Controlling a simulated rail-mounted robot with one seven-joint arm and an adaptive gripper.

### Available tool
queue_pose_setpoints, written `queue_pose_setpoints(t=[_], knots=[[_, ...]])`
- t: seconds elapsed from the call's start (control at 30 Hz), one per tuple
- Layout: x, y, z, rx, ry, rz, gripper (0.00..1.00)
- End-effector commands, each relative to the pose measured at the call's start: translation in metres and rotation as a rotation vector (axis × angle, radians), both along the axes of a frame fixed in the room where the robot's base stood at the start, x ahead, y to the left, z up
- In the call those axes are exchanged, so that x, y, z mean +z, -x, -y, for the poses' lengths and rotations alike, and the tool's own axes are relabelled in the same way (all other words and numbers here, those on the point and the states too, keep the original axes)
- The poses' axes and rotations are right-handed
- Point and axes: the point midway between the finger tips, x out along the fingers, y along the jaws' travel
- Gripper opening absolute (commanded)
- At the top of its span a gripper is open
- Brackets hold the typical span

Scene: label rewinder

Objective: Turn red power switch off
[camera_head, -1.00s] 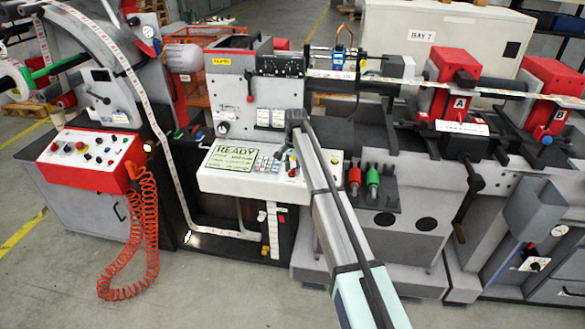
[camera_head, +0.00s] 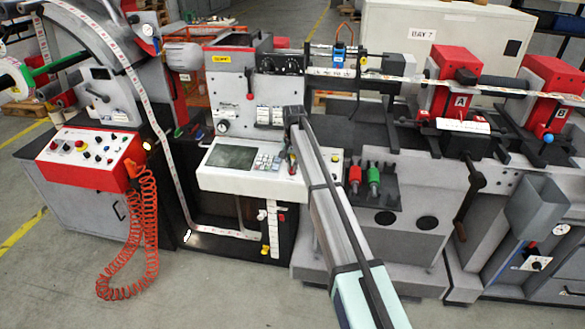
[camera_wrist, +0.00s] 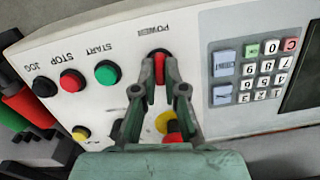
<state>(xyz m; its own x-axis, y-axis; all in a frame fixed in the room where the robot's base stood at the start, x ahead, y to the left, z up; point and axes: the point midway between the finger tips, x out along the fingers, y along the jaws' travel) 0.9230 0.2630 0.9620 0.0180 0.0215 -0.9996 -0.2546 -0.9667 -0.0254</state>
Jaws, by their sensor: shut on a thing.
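The red power switch (camera_wrist: 158,54) sits on the white control panel (camera_wrist: 210,30), just under the upside-down POWER lettering in the wrist view. My gripper (camera_wrist: 161,78) is shut on the switch, with a finger on either side of it. The fingers hide part of the switch, so its exact position is hard to read. In the head view my arm covers the switch. The panel's screen (camera_head: 231,157) is dark.
A green START button (camera_wrist: 107,73), a red STOP button (camera_wrist: 72,80) and a black JOG button (camera_wrist: 44,86) lie left of the fingers. A keypad (camera_wrist: 262,72) lies right. A red-and-yellow knob (camera_wrist: 173,130) is close below the fingers.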

Motion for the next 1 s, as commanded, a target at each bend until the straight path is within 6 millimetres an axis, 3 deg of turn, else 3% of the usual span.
queue_pose_setpoints(t=[0.5, 1.0], knots=[[-0.0016, -0.0003, -0.002, 0.434, 0.066, -0.006, 0.0], [-0.0005, -0.0001, -0.0025, 0.611, 0.093, -0.008, 0.0]])
